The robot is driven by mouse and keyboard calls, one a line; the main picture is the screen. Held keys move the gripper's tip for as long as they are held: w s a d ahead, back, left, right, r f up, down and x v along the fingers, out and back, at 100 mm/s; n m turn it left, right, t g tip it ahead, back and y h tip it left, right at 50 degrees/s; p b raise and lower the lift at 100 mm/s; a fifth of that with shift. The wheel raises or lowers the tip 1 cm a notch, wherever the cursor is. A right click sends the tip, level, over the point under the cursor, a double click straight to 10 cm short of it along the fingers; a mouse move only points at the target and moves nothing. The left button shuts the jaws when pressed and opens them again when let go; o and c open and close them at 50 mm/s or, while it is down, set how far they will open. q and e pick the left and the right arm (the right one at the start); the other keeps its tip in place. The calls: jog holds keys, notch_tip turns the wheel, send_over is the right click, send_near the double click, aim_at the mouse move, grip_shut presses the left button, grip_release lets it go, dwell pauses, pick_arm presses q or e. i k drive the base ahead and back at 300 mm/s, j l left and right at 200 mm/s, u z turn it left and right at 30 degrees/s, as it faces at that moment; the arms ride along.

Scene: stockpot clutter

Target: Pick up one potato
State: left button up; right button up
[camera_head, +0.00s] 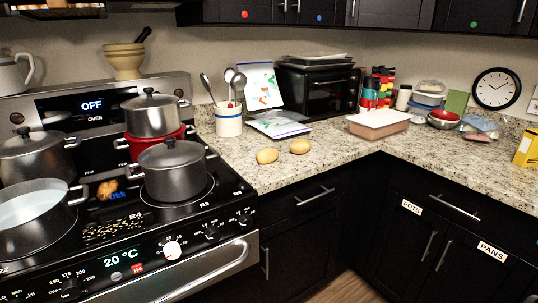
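Two yellow potatoes lie on the speckled granite counter just right of the stove. One potato (267,156) is nearer the stove and the counter's front edge. The other potato (300,146) is a little to its right and farther back. They are apart, and nothing covers them. Neither my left gripper nor my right gripper shows in the head view.
The stove (206,262) at left carries several pots, one open with liquid (33,216). A utensil crock (229,120) and bags stand behind the potatoes. A clear-lidded container (378,124) is to the right. Counter (330,165) around the potatoes is free.

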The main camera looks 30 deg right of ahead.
aim_at(267, 156)
jog(key=i+l, duration=0.1)
jog(key=l, duration=0.25)
jog(key=i+l, duration=0.15)
jog(key=l, duration=0.25)
jog(key=i+l, duration=0.1)
jog(key=l, duration=0.25)
jog(key=i+l, duration=0.1)
jog(key=l, duration=0.3)
jog(key=i+l, duration=0.1)
jog(key=l, duration=0.25)
